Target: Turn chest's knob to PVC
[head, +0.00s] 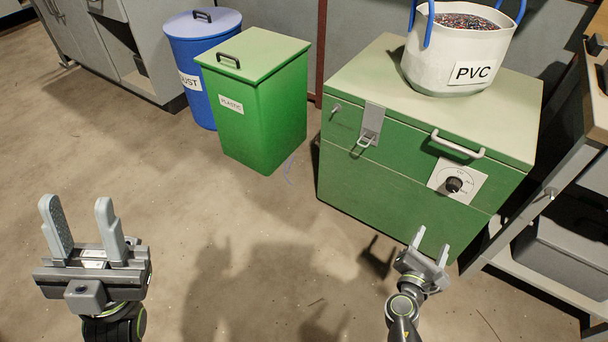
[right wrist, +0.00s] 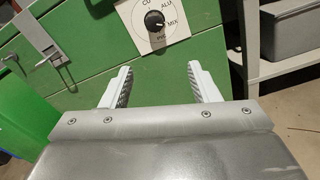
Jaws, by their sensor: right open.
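The green chest (head: 390,170) stands at the right with a pale lid. Its black knob (head: 453,184) sits on a white square plate on the front, below the lid handle. In the right wrist view the knob (right wrist: 155,20) is ringed by the labels CU, ALU, MIX and PVC, with PVC at the bottom. Its pointer seems to face MIX, but it is small. My right gripper (head: 431,246) is open and empty, below and in front of the knob, apart from it. My left gripper (head: 83,226) is open and empty at the lower left, far from the chest.
A white tub marked PVC (head: 445,60), full of granules, stands on the chest lid. A latch (head: 370,125) and a lid handle (head: 457,145) stick out from the front. A green plastic bin (head: 262,115) and a blue bin (head: 192,90) stand left. A shelf (head: 560,235) is close on the right.

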